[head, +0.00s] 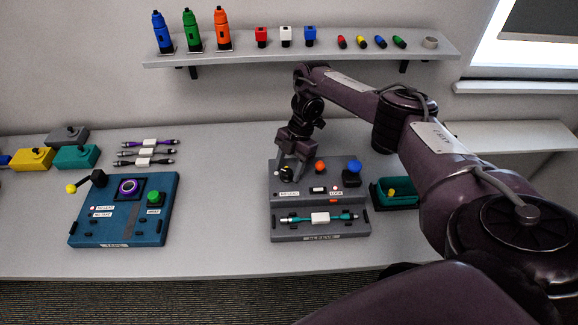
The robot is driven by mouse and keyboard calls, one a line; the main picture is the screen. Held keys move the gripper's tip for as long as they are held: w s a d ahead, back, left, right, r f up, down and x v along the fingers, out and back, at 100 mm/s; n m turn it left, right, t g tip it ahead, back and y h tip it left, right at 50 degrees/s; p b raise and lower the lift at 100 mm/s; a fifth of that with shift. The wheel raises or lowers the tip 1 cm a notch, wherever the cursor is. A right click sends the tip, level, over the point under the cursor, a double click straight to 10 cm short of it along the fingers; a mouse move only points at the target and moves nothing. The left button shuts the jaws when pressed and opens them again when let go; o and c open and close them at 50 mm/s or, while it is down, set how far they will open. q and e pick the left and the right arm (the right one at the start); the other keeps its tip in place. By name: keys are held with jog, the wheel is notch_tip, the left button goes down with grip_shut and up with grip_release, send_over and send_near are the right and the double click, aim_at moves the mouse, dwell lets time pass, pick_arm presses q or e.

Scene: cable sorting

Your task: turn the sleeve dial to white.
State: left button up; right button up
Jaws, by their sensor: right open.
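The grey sleeve station (284,231) stands on the table right of centre, with a white front label. Its dial (287,175), a small dark knob at the upper left of the panel, is mostly hidden by my right gripper. My right gripper (288,168) points down at the dial, open, with its fingers close around or just above the knob. I cannot tell whether they touch it. The dial's setting is too small and covered to read. A teal cable with a white sleeve (320,218) lies in the station's front slot. My left gripper is not in view.
The station also carries an orange button (320,166) and a blue-balled lever (354,167). A teal bin (408,205) stands to its right. A blue station (120,233) and several cables (147,151) lie left. Bottles and coloured parts stand on the shelf (250,55). Table between stations is clear.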

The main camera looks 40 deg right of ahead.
jog(key=v, duration=0.7)
jog(key=shift+d+r+p, duration=0.2)
jog(key=shift+r+p, duration=0.15)
jog(key=shift+p, duration=0.05)
dwell(0.4)
